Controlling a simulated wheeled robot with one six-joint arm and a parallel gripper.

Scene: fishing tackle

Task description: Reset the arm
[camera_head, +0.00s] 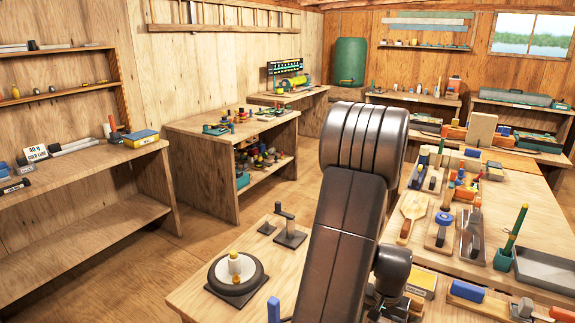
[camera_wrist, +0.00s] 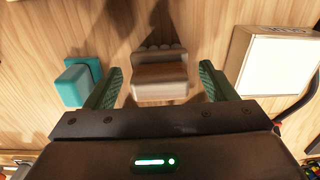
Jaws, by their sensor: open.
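My gripper (camera_wrist: 162,68) shows in the wrist view with its two green ridged fingers spread apart and nothing held between them. A brown block-shaped thing (camera_wrist: 160,82) with a row of rounded ends lies in view between and beyond the fingers. I cannot tell its distance from them. In the head view my dark arm rises through the middle of the picture, bent at a large ribbed joint. The gripper's fingers cannot be made out there.
In the wrist view a teal block (camera_wrist: 78,84) sits left and a white-topped box (camera_wrist: 280,62) right. In the head view a round black-based device (camera_head: 221,288) and a dark post stand (camera_head: 290,237) are left of my arm. A crowded bench (camera_head: 530,226) is right; floor (camera_head: 240,222) is open behind.

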